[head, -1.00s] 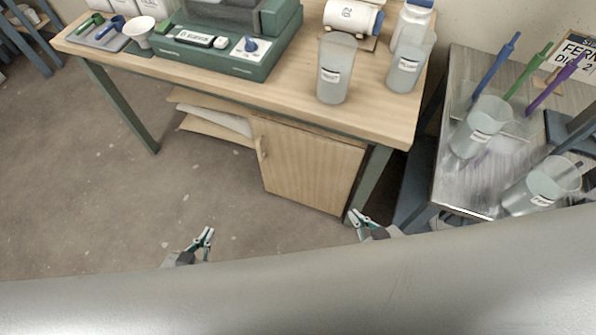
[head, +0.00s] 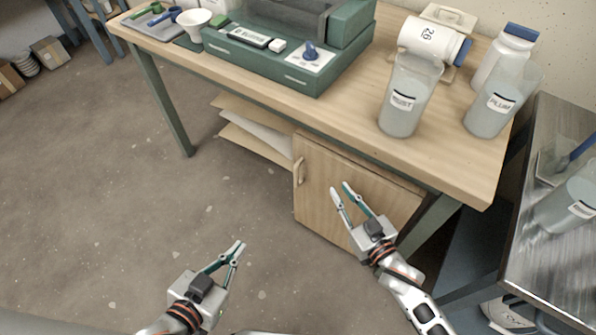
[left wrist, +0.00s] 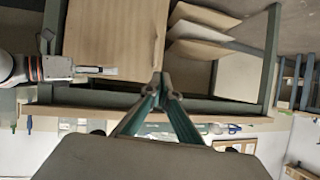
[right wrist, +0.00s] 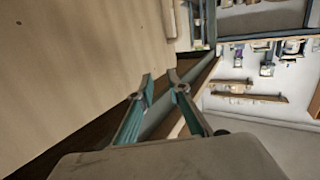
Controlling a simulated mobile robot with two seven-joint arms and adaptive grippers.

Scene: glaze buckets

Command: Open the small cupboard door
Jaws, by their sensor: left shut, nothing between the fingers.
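The small cupboard door (head: 335,195) is a pale wood panel under the workbench. It looks shut. Its light handle (head: 299,171) is upright on the door's left edge. My left gripper (head: 239,246) is shut and empty, in front of the cupboard and lower left of the handle, clear of it. The door also shows in the left wrist view (left wrist: 113,35). My right gripper (head: 341,188) is open and empty, in front of the door and right of the handle. A wood panel (right wrist: 70,60) fills the left of the right wrist view.
The workbench (head: 300,112) overhangs the cupboard, with a bench leg (head: 428,222) at right. A shelf with boards (head: 250,135) is left of the cupboard. A metal table (head: 535,245) stands at far right. The floor (head: 190,210) at left is open.

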